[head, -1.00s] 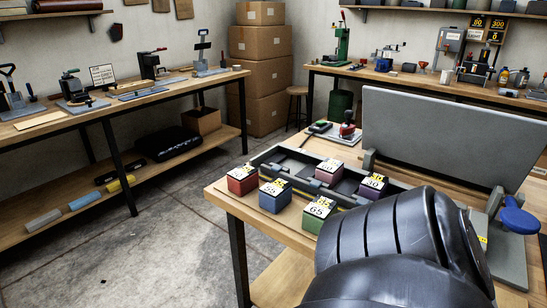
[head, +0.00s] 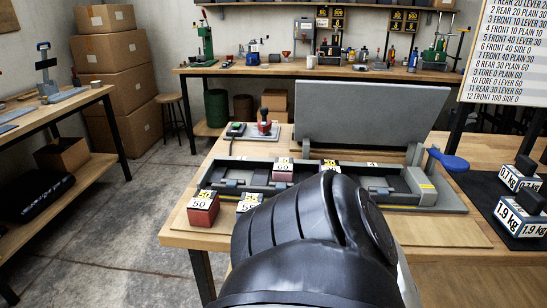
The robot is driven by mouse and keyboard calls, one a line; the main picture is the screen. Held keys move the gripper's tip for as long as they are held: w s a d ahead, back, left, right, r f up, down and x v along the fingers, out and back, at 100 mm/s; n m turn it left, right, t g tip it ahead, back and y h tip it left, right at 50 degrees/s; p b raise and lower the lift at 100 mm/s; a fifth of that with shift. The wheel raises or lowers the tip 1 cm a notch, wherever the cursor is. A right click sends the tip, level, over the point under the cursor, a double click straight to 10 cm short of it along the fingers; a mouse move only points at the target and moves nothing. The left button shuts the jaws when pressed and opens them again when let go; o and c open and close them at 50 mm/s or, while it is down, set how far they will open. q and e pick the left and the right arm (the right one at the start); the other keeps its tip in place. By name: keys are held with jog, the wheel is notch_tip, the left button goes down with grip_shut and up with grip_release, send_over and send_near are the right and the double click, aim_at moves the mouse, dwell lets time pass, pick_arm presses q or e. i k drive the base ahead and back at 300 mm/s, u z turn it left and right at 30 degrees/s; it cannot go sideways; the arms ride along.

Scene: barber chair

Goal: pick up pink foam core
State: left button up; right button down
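A small pink block (head: 283,171) with a white and yellow label reading 60 sits at the back of the long dark fixture (head: 235,175) on the wooden table. It is the pink piece in view; I cannot confirm its material. A red block labelled 50 (head: 203,210) and a blue block (head: 250,203) stand in front of the fixture. A dark purple block (head: 330,166) is right of the pink one, partly hidden. My black arm link fills the lower middle and hides the fixture's front middle. Neither gripper shows.
A raised grey panel (head: 365,112) stands behind the fixture, with a blue knob (head: 447,161) at right. Weights (head: 520,212) lie on a dark mat at far right. Open floor lies left of the table.

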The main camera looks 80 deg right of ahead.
aim_at(283, 166)
jog(key=z, duration=2.75)
